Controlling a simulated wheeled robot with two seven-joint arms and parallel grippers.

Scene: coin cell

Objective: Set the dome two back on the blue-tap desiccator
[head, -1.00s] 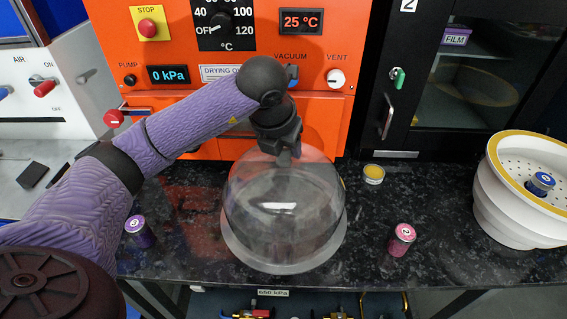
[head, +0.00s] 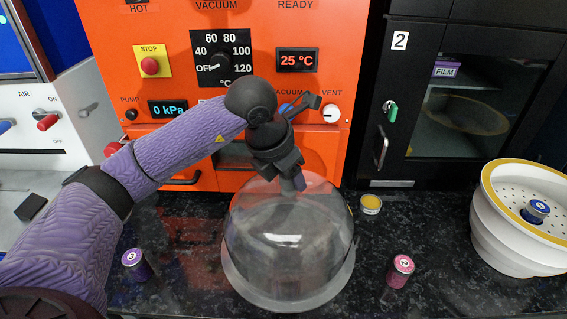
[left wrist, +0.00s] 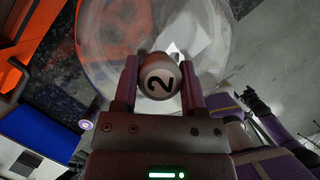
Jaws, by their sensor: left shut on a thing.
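Dome two (head: 288,245) is a large clear dome with a flat rim, upright over the dark counter in front of the orange oven. My left gripper (head: 291,183) is shut on its top knob. In the left wrist view the knob (left wrist: 161,77), marked 2, sits between both fingers (left wrist: 160,88). I cannot tell whether the rim touches the counter. A white ribbed desiccator base (head: 512,235) with a yellow rim and perforated plate stands uncovered at the right. No tap shows on it. A dark part by a purple link in the left wrist view may be my right arm; its fingers cannot be made out.
A blue-capped cell (head: 536,211) stands on the perforated plate. A pink jar (head: 400,270) and a small yellow-topped pot (head: 371,204) stand between dome and base. A purple jar (head: 136,264) is left of the dome. The black cabinet (head: 450,100) stands behind.

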